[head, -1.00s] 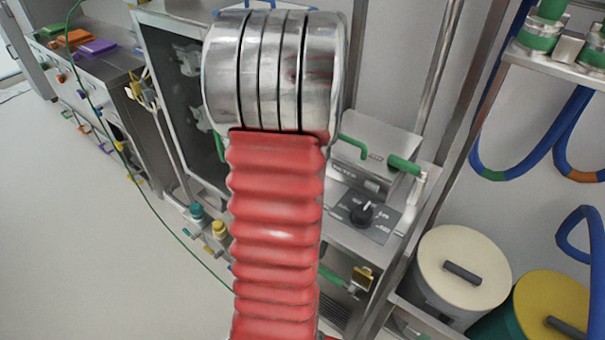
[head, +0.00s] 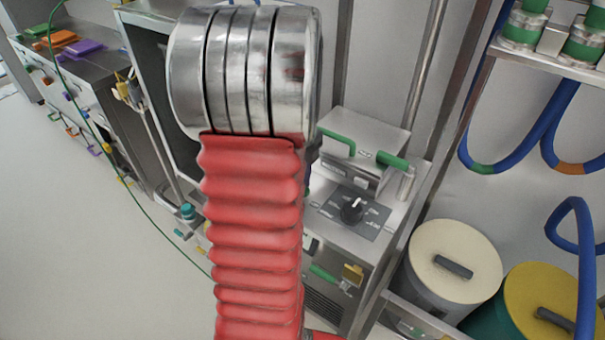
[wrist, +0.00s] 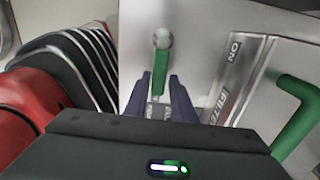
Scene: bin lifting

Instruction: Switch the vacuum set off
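The vacuum set (head: 322,232) is a metal unit right of my red-sleeved arm in the head view.
A bent green handle (wrist: 295,118) is close on the right in the wrist view. A cream-lidded bin (head: 455,262) and a yellow-lidded bin (head: 545,300) stand right of the unit. Blue hoses (head: 520,160) hang at the right. Open floor (head: 90,240) lies left.

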